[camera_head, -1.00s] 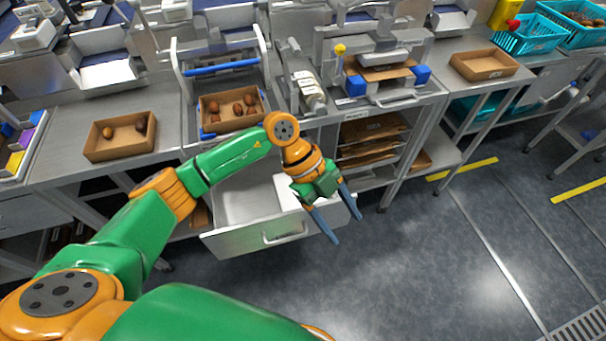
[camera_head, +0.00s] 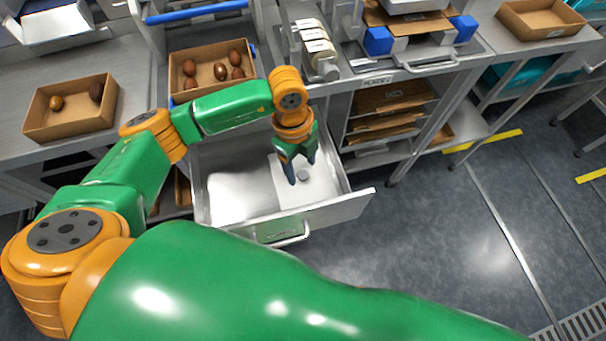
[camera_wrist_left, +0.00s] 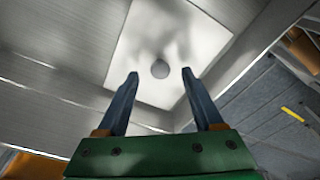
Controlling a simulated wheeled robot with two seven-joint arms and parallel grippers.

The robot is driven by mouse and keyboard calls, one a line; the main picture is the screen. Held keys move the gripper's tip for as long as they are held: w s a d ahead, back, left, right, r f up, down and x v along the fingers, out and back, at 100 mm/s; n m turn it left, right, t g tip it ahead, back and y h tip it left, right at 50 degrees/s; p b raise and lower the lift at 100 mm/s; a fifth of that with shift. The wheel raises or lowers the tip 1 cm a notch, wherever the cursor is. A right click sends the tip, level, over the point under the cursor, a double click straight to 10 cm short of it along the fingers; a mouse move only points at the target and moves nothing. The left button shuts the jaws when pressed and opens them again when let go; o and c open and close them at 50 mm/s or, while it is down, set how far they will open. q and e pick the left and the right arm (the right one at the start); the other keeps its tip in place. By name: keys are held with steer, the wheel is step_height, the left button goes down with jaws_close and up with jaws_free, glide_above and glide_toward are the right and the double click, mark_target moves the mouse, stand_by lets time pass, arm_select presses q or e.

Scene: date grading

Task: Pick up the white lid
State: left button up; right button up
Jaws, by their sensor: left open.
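The white lid (camera_head: 322,191) is a flat square plate with a small round grey knob, lying in the right part of the open metal drawer (camera_head: 235,195). The lid also shows in the left wrist view (camera_wrist_left: 190,35), with its knob (camera_wrist_left: 160,69) between the lines of the two fingers. My left gripper (camera_head: 301,173) points down over the lid, open and empty. Its blue fingers (camera_wrist_left: 160,73) stand on either side of the knob in the left wrist view; the remaining height above it is hard to tell. My right gripper is out of view.
The drawer walls and front panel (camera_head: 340,209) surround the lid closely. Above the drawer, the counter carries cardboard boxes of dates (camera_head: 70,125), (camera_head: 178,66). A shelf with flat brown cardboard (camera_head: 392,97) stands to the right. The drawer's left part is bare.

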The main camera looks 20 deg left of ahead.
arm_select(q)
steer(key=shift+d+f, duration=0.15)
steer(key=shift+f, duration=0.9)
jaws_close()
steer(key=shift+r, duration=0.1)
